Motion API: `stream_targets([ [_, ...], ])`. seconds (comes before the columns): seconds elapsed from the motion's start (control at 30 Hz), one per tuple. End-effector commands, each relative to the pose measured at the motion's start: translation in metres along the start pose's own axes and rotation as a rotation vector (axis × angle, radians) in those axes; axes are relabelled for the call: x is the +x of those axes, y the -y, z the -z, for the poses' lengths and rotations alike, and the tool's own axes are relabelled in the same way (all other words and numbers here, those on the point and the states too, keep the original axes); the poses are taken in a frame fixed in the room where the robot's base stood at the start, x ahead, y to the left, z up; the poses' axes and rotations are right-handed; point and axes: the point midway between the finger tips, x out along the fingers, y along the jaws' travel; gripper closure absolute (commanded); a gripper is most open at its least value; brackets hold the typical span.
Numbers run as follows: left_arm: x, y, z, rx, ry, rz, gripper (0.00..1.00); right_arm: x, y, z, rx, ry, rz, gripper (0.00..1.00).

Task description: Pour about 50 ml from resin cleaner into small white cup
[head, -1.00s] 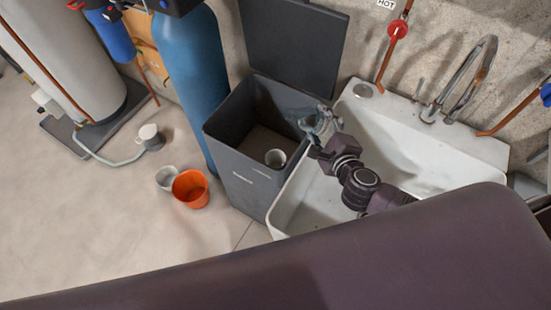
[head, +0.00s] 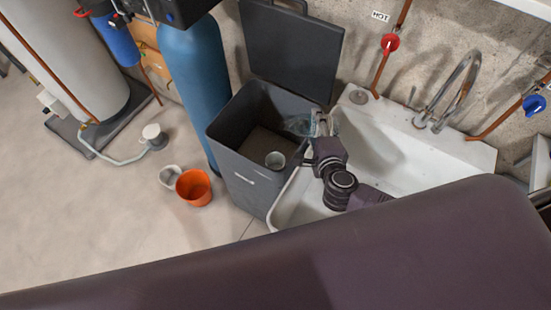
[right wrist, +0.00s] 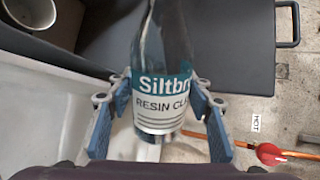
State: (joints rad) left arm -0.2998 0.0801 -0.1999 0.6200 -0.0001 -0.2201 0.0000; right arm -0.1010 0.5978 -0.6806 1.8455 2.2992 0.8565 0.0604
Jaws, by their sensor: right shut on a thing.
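My right gripper (head: 322,122) is shut on the resin cleaner bottle, a clear bottle (head: 298,125) with a teal and white label. In the right wrist view the fingers (right wrist: 160,115) stand on both sides of the bottle (right wrist: 155,85). Its far end runs out of the top of that view, so its mouth is hidden. In the head view it reaches over the right rim of the open grey tank. A small white round cup-like thing (head: 275,159) is inside the tank, left of and below the bottle. Another whitish cup (head: 170,176) stands on the floor. My left gripper is out of view.
The grey tank (head: 243,178) has its dark lid (head: 290,45) raised against the wall. A white sink (head: 425,150) with a faucet adjoins on the right. An orange bucket (head: 194,187) and a blue cylinder (head: 193,80) stand left. The floor at lower left is clear.

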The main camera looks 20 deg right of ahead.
Motion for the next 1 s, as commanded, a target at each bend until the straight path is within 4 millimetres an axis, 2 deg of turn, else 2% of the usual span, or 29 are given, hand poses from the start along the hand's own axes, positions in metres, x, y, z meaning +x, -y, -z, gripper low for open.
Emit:
stream_targets([
  [0.4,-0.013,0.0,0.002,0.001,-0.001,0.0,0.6,0.0,0.003,-0.001,-0.054,-0.022,0.002,0.85],
  [1.0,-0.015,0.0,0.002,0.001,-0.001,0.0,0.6,0.0,0.002,0.002,-0.066,-0.027,0.002,0.85],
])
